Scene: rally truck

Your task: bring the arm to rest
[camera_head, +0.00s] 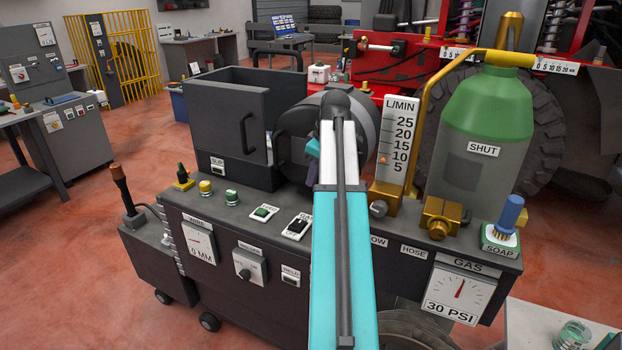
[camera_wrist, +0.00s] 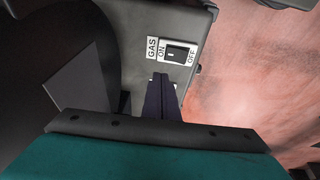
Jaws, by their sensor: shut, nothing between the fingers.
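My gripper (camera_wrist: 161,82) shows in the wrist view as two dark purple fingers closed together, with nothing between them. The fingertips appear just below a black rocker switch (camera_wrist: 178,54) on a white plate marked GAS, ON and OFF. I cannot tell whether they touch the panel. In the head view my teal and white arm reaches forward over the welding cart (camera_head: 250,285). Its dark wrist joint is in front of a grey drum (camera_head: 298,130). A small purple and teal part of my gripper shows left of the white tubes; the fingertips are hard to make out there.
A dark open-topped box (camera_head: 226,125) stands left of the arm. A flow gauge (camera_head: 397,138), a green-topped gas cylinder (camera_head: 488,105) and a blue-handled brush (camera_head: 509,213) stand on the right. A workbench (camera_head: 75,145) is far left. Red floor (camera_head: 90,270) is clear at left.

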